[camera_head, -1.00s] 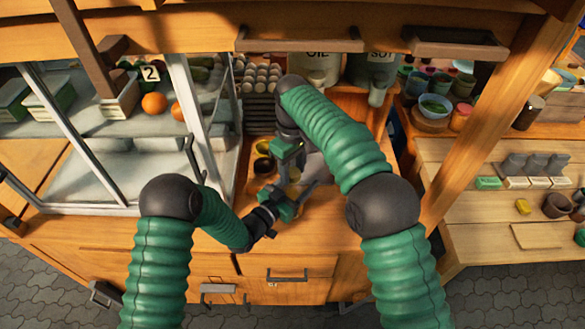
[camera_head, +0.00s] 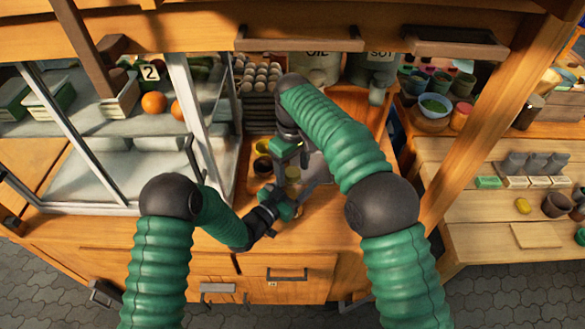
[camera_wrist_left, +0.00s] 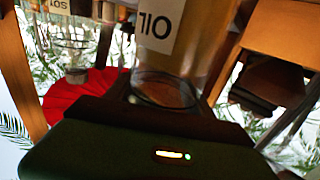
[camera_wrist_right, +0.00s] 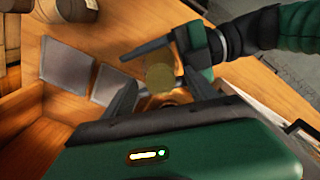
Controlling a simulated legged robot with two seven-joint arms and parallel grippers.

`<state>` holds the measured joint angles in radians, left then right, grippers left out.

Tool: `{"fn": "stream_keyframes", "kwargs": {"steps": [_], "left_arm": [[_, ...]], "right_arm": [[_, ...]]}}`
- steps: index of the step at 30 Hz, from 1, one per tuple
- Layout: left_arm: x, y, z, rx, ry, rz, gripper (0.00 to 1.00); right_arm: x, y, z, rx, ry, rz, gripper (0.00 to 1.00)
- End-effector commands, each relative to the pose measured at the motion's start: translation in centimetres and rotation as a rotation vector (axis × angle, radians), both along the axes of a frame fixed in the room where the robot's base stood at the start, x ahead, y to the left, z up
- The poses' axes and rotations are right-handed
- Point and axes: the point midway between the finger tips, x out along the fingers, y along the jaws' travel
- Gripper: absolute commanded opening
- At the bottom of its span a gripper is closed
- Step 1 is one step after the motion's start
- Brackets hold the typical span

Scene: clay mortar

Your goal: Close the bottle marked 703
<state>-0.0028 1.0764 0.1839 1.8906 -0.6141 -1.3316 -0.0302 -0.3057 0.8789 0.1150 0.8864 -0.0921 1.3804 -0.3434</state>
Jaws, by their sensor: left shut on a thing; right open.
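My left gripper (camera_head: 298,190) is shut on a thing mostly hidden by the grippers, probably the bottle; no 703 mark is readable. My right gripper (camera_head: 290,160) is open just above my left one. In the right wrist view, a round tan top (camera_wrist_right: 160,78) lies between and beyond the open fingers of my right gripper (camera_wrist_right: 160,92), beside my left gripper (camera_wrist_right: 170,55). Whether this top is a lid seated on the bottle, I cannot tell. In the left wrist view, a clear round glass edge (camera_wrist_left: 165,90) shows above the dark jaws.
The OIL container (camera_head: 315,66) and SOY container (camera_head: 372,68) stand behind; the OIL label shows upside down in the left wrist view (camera_wrist_left: 158,30). A glass display case (camera_head: 95,170) stands left. The front counter edge is clear.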

Motion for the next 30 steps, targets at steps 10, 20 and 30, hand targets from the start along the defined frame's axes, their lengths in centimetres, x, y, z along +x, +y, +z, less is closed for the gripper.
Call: {"fn": "stream_keyframes", "kwargs": {"steps": [10, 20, 30], "left_arm": [[0.0, 0.0, 0.0, 0.001, 0.001, 0.0, 0.0], [0.0, 0.0, 0.0, 0.001, 0.001, 0.0, 0.0], [0.0, 0.0, 0.0, 0.0, 0.0, 0.0, 0.76]], "right_arm": [[0.2, 0.1, 3.5, 0.002, -0.004, 0.0, 0.66], [0.2, 0.1, 7.4, 0.0, 0.0, 0.001, 0.66], [0.2, 0.1, 7.4, -0.001, 0.001, 0.0, 0.66]]}}
